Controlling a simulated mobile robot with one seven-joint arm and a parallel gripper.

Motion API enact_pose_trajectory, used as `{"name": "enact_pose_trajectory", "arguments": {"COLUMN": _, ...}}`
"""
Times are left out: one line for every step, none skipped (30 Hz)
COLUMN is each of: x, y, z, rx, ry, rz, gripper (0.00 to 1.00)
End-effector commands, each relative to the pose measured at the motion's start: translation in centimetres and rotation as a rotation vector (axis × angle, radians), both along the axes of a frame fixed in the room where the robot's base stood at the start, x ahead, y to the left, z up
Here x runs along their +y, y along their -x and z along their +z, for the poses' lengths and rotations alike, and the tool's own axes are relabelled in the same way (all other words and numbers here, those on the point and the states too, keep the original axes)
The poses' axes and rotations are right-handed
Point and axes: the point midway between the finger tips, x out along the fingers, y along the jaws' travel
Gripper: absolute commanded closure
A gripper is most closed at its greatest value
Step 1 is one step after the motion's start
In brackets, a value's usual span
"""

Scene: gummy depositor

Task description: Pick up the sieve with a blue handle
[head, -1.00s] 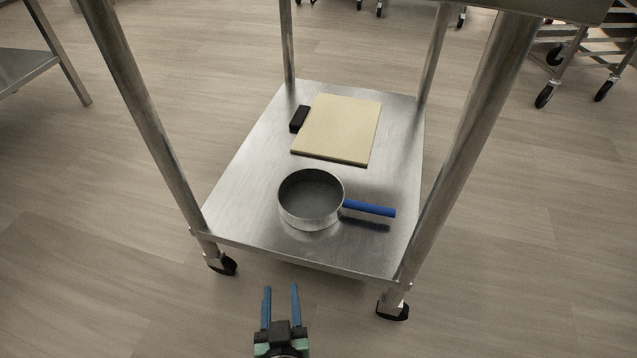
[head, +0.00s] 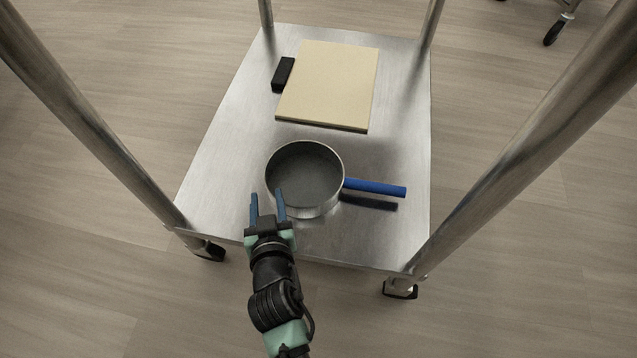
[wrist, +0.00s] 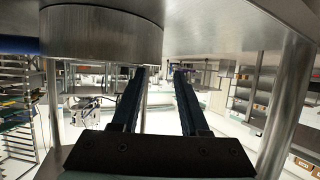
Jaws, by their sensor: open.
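The sieve (head: 305,178) is a round grey metal pan with a blue handle (head: 375,187) pointing right. It rests on the cart's lower steel shelf (head: 225,170). My gripper (head: 268,194) is open and empty, with two blue fingers at the front left of the sieve. In the head view its right finger overlaps the sieve's rim; I cannot tell whether they touch. In the wrist view the sieve's metal side (wrist: 100,35) fills the upper left, beside the open fingers (wrist: 155,88). The blue handle shows only as a blue strip (wrist: 20,46) at the left edge.
A beige board (head: 328,85) lies behind the sieve, with a small black block (head: 283,74) at its left. Cart legs stand at the left (head: 90,115) and right (head: 525,140) of the shelf. The shelf's front right is bare.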

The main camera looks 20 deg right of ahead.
Motion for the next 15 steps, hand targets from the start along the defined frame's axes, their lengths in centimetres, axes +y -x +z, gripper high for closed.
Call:
{"name": "enact_pose_trajectory", "arguments": {"x": -0.1, "y": -0.4, "z": -0.3, "rx": 0.0, "ry": 0.0, "rz": 0.001, "gripper": 0.56}}
{"name": "enact_pose_trajectory", "arguments": {"x": -0.1, "y": -0.5, "z": -0.3, "rx": 0.0, "ry": 0.0, "rz": 0.0, "gripper": 0.56}}
{"name": "enact_pose_trajectory", "arguments": {"x": -0.1, "y": -0.7, "z": -0.3, "rx": 0.0, "ry": 0.001, "rz": 0.0, "gripper": 0.56}}
{"name": "enact_pose_trajectory", "arguments": {"x": -0.1, "y": -0.8, "z": -0.4, "rx": -0.001, "ry": 0.001, "rz": 0.0, "gripper": 0.56}}
{"name": "enact_pose_trajectory", "arguments": {"x": -0.2, "y": -1.0, "z": -0.5, "rx": -0.002, "ry": 0.001, "rz": 0.0, "gripper": 0.56}}
{"name": "enact_pose_trajectory", "arguments": {"x": -0.3, "y": -1.2, "z": -0.7, "rx": -0.002, "ry": 0.001, "rz": 0.0, "gripper": 0.56}}
{"name": "enact_pose_trajectory", "arguments": {"x": -0.3, "y": -1.5, "z": -0.9, "rx": -0.002, "ry": 0.0, "rz": 0.001, "gripper": 0.56}}
{"name": "enact_pose_trajectory", "arguments": {"x": -0.4, "y": -1.8, "z": -1.1, "rx": -0.003, "ry": -0.001, "rz": 0.001, "gripper": 0.56}}
{"name": "enact_pose_trajectory", "arguments": {"x": -0.5, "y": -2.3, "z": -1.4, "rx": -0.003, "ry": 0.001, "rz": 0.0, "gripper": 0.56}}
{"name": "enact_pose_trajectory", "arguments": {"x": -0.6, "y": -2.6, "z": -1.7, "rx": -0.002, "ry": 0.0, "rz": 0.0, "gripper": 0.56}}
{"name": "enact_pose_trajectory", "arguments": {"x": -0.7, "y": -2.9, "z": -1.8, "rx": -0.002, "ry": -0.001, "rz": 0.0, "gripper": 0.56}}
{"name": "enact_pose_trajectory", "arguments": {"x": -0.8, "y": -3.3, "z": -2.0, "rx": -0.003, "ry": 0.0, "rz": 0.001, "gripper": 0.56}}
{"name": "enact_pose_trajectory", "arguments": {"x": -0.9, "y": -3.6, "z": -2.1, "rx": -0.003, "ry": 0.001, "rz": 0.001, "gripper": 0.56}}
{"name": "enact_pose_trajectory", "arguments": {"x": -1.0, "y": -4.1, "z": -2.2, "rx": -0.003, "ry": 0.0, "rz": 0.001, "gripper": 0.56}}
{"name": "enact_pose_trajectory", "arguments": {"x": -1.0, "y": -4.4, "z": -2.4, "rx": -0.001, "ry": -0.001, "rz": 0.001, "gripper": 0.56}}
